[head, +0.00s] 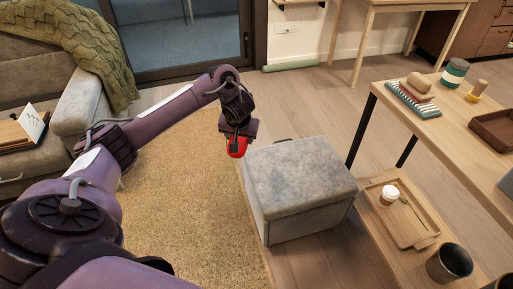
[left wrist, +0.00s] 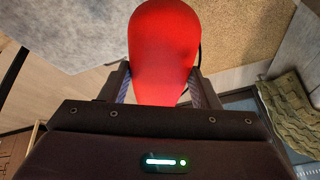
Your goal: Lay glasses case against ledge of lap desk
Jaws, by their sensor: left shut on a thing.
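The red glasses case (head: 237,149) hangs below my left gripper (head: 237,135), in the air by the back left of the grey ottoman. In the left wrist view the red case (left wrist: 164,45) stands out between the two fingers, which are shut on it from both sides. The likely lap desk (head: 14,133) is a wooden board on the sofa seat at the far left, with a white panel standing on it. It is partly cut off by the picture edge, and I cannot make out its ledge. My right gripper is not in view.
The grey ottoman (head: 300,180) stands right of the shaggy rug (head: 190,190). The sofa (head: 75,105) carries a green knit throw (head: 80,40). At right, a wooden table (head: 440,115) holds several items, with a tray (head: 410,225) on the shelf below.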

